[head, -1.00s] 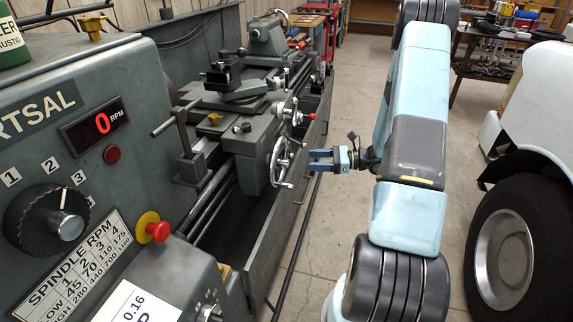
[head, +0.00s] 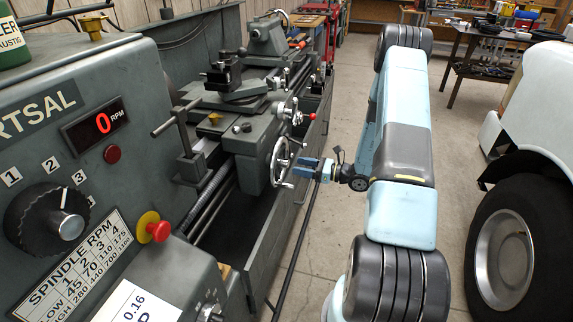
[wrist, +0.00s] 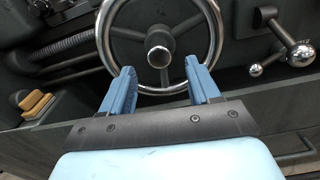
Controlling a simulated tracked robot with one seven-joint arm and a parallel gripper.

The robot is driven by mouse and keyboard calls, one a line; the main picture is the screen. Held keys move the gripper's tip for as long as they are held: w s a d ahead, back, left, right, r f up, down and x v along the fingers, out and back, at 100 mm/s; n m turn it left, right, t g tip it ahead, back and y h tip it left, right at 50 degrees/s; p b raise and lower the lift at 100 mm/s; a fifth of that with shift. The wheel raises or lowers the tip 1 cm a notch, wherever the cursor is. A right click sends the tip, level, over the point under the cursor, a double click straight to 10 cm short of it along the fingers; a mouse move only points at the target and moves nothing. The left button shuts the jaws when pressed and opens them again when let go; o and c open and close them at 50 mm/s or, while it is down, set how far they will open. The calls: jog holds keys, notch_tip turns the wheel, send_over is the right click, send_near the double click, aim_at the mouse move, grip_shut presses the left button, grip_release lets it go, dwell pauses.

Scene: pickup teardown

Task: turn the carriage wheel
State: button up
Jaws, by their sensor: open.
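The carriage wheel (head: 279,160) is a chrome handwheel with dark spokes on the front of the lathe's grey apron. It has a small handle at its lower rim. In the wrist view the wheel (wrist: 215,35) fills the top middle, with a round metal hub or knob end (wrist: 159,52) at its centre. My gripper (head: 303,167) is just right of the wheel in the head view, pointing at it. In the wrist view its blue fingers (wrist: 163,80) are spread apart, straddling the lower part of the rim, with nothing seen between them but wheel and shadow. Contact cannot be told.
A lever with ball ends (wrist: 290,50) sits right of the wheel. The red stop button (head: 158,231) is on the headstock at left. A white vehicle with a black tyre (head: 510,245) stands at right. Floor between is clear.

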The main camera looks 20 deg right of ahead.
aim_at(287, 163)
jog(key=shift+x, duration=3.15)
jog(key=shift+c, duration=0.2)
jog(key=shift+d, duration=0.1)
grip_shut()
